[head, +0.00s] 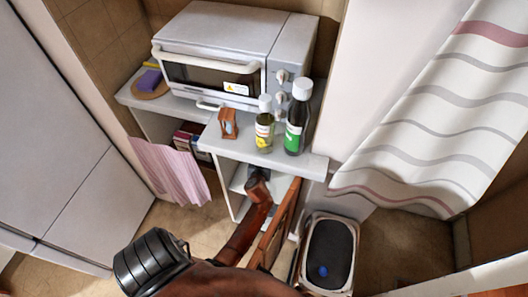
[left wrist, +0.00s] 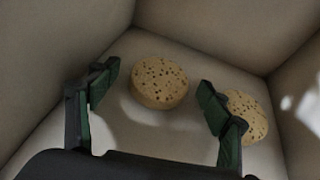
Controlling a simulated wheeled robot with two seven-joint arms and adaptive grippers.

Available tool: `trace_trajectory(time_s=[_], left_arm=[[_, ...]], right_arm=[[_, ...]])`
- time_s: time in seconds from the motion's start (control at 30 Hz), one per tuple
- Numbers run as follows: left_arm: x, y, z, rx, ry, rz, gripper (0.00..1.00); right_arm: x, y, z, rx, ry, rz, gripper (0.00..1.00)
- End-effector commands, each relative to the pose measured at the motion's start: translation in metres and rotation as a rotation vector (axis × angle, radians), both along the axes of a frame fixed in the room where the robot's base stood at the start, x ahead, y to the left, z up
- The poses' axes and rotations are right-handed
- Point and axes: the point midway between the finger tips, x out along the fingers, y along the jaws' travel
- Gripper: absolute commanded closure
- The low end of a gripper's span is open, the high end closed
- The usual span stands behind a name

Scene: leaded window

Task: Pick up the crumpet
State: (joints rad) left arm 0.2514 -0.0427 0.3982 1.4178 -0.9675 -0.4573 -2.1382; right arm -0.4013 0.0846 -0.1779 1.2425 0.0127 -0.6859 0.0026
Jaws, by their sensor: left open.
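Two round, pale brown crumpets with dark pits lie on a light floor inside a walled space in the left wrist view. One crumpet (left wrist: 160,88) is near the middle; a second crumpet (left wrist: 249,113) is to its right, partly behind a finger. My left gripper (left wrist: 158,78) is open and empty, its green-padded fingers on either side of the nearer crumpet in the picture. I cannot tell how far above it they are. In the head view my arm reaches into the cabinet under the counter; its gripper and the crumpets are hidden there.
A toaster oven (head: 215,50), a yellow-labelled bottle (head: 264,133) and a green-labelled bottle (head: 296,124) stand on the counter (head: 215,148). An open brown door (head: 277,229) is beside my arm. A bin (head: 331,252) stands right of it. Pale walls (left wrist: 55,50) enclose the crumpets.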

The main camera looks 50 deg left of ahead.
Motion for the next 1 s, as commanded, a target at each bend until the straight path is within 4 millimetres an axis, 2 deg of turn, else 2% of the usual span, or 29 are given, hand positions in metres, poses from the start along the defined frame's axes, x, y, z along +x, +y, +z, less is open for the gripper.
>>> trace_trajectory(time_s=[0.2,0.83,1.0], left_arm=[[0.0003,0.0003,0.0008,0.000,-0.001,0.000,0.29],[-0.0002,0.0004,0.0006,-0.001,-0.001,0.000,0.72],[-0.0001,0.0004,0.0007,0.000,-0.001,0.000,0.73]], right_arm=[[0.0001,-0.0002,0.0006,0.000,0.000,0.000,0.83],[0.0009,0.0004,0.0004,0.000,-0.002,0.000,0.83],[0.0009,0.0004,0.0004,0.000,-0.002,0.001,0.83]])
